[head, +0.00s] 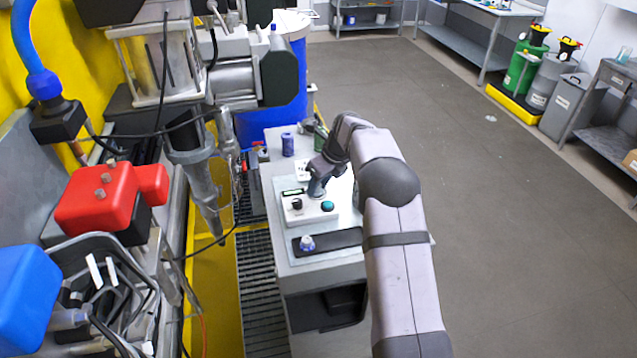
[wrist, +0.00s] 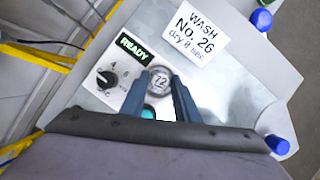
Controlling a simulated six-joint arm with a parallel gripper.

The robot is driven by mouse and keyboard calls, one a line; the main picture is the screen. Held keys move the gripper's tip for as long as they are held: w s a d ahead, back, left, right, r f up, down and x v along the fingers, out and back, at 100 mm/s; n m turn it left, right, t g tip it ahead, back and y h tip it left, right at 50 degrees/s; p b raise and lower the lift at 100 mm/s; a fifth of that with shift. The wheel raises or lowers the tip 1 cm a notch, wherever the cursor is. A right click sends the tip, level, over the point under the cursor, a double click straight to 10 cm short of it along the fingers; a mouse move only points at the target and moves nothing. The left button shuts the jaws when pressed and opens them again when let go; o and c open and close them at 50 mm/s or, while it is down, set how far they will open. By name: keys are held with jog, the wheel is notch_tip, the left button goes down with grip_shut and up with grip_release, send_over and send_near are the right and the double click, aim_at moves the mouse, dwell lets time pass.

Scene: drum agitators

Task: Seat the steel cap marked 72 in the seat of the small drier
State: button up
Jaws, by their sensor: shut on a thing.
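The steel cap marked 72 (wrist: 159,78) is round and grey, with its number facing the wrist camera. My gripper (wrist: 160,84) has its two blue-grey fingers closed on either side of the cap. The small drier (head: 310,216) is a white box on the bench, with a READY display (wrist: 132,48), a black dial (wrist: 107,78) and a teal button (head: 327,206). My gripper (head: 316,190) is over the drier's top, between display and button. The seat is hidden, and I cannot tell whether the cap touches it.
A card reading "WASH No. 26, dry 8 sec" (wrist: 188,33) lies beyond the drier. A dark tray (head: 340,240) with a small white and blue item (head: 307,243) lies in front. A blue container (head: 288,145) stands behind. Machinery with a red housing (head: 100,198) borders the left.

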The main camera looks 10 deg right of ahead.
jog(key=shift+f, duration=0.1)
dwell(0.3)
jog(key=o, duration=1.1)
jog(key=shift+o, duration=0.8)
jog(key=shift+s+f, duration=0.1)
jog(key=shift+o, duration=1.3)
jog(key=shift+a, duration=0.1)
jog(key=shift+r, duration=0.2)
jog(key=shift+r, duration=0.1)
jog(key=shift+r+p, duration=1.1)
jog(key=shift+p, duration=0.15)
